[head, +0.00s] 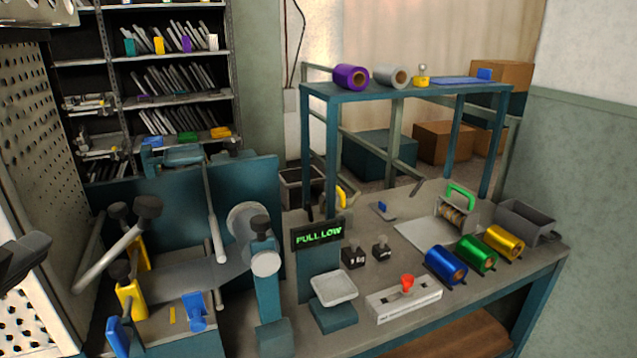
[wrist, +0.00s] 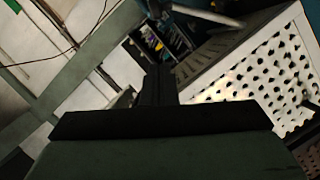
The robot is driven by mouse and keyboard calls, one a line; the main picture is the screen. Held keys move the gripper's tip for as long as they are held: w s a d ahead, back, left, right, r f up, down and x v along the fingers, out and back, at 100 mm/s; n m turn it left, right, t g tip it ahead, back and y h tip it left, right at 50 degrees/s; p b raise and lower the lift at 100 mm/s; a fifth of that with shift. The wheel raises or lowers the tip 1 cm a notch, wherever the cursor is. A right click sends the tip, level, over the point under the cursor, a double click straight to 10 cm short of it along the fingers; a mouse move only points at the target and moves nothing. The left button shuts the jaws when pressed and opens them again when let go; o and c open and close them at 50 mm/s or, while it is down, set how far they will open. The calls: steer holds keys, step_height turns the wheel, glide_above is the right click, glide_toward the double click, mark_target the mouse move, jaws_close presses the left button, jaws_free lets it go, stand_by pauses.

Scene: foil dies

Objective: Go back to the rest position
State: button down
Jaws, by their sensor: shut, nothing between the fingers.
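My gripper (wrist: 157,88) shows in the wrist view as dark fingers pressed together, with nothing between them. It is in free air, touching nothing that I can see. Behind it are a white perforated panel (wrist: 270,72) on the right and a pale wall with beams on the left. In the head view a dark part at the left edge may be my gripper, in front of a perforated panel (head: 35,120) and away from the bench (head: 400,275). It is cut off by the frame.
A teal press stands on the bench's left. Blue, green and gold foil rolls (head: 476,253) lie at right. A scale (head: 334,289) with a "PULL LOW" display, two dark weights and a red-knobbed block sit mid-bench. A raised shelf (head: 400,92) holds purple and silver rolls. Die racks stand behind.

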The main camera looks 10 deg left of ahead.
steer(key=w+d+f+m+g+h+p, duration=0.25)
steer(key=w+d+f+h, duration=0.2)
steer(key=w+d, duration=0.45)
steer(key=w+d+f+m+g+h+p, duration=0.2)
steer(key=w+d+f+g+h+p, duration=0.3)
steer(key=w+d, duration=0.4)
steer(key=s+d+f+m+g+y+p, duration=0.1)
steer(key=s+d+f+m+g+p, duration=0.1)
steer(key=d, duration=0.5)
steer(key=s+d+f+m+g+y+p, duration=0.2)
steer(key=s+d+f+m+g, duration=0.1)
steer(key=d+f, duration=0.3)
steer(key=s+d+f+m+g+y+p, duration=0.2)
steer(key=s+d+f+m, duration=0.1)
steer(key=d, duration=0.7)
steer(key=shift+d+f+m, duration=0.2)
steer(key=shift+f+m, duration=0.3)
steer(key=shift+m, duration=0.25)
steer(key=shift+g, duration=0.25)
